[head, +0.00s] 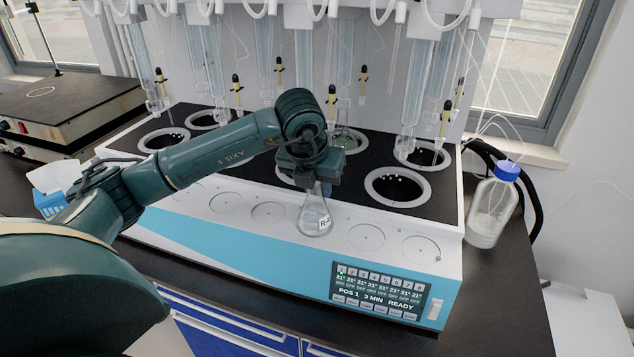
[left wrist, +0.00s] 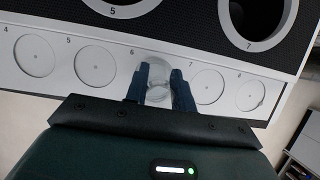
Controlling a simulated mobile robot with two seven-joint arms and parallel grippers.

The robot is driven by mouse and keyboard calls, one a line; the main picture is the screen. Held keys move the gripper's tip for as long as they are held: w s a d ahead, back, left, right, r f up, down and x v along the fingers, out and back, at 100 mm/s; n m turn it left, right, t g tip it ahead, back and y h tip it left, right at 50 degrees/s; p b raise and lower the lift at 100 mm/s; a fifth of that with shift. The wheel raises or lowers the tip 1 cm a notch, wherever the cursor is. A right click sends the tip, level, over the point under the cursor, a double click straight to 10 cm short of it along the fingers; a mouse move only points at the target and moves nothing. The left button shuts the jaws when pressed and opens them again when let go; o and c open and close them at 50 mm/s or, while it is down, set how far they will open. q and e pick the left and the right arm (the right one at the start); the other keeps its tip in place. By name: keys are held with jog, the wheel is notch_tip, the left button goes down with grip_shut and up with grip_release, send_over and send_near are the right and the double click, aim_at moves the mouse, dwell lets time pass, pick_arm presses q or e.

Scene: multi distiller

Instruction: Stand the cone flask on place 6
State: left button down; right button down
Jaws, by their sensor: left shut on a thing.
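The cone flask (head: 314,217) is clear glass with a small white label, and it is upright. My left gripper (head: 320,186) is shut on its neck from above. In the left wrist view the flask (left wrist: 158,90) shows between the two blue fingers of the gripper (left wrist: 159,76). It covers most of the round mark beside the printed 6, place 6 (left wrist: 145,58), on the white front ledge. I cannot tell whether its base touches the ledge or hangs just above it. My right gripper is not in view.
Empty round places (head: 366,237) flank the flask on the ledge. Behind are ringed wells (head: 398,187), hanging glass tubes (head: 415,90) and a flask in a well (head: 345,138). A blue-capped bottle (head: 491,208) stands right; a display (head: 380,290) is on the front.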

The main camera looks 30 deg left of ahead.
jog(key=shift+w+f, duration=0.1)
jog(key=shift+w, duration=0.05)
pick_arm(q)
jog(key=shift+f, duration=0.2)
jog(key=c, duration=1.5)
grip_release()
jog(key=shift+r, duration=0.1)
jog(key=o, duration=0.3)
jog(key=shift+o, duration=0.2)
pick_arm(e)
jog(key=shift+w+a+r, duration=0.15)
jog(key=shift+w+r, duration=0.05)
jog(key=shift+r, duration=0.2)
pick_arm(q)
jog(key=shift+r, duration=0.2)
jog(key=b+v, duration=0.1)
jog(key=v, duration=1)
jog(key=shift+s+r+b, duration=0.3)
jog(key=shift+r+b, duration=0.05)
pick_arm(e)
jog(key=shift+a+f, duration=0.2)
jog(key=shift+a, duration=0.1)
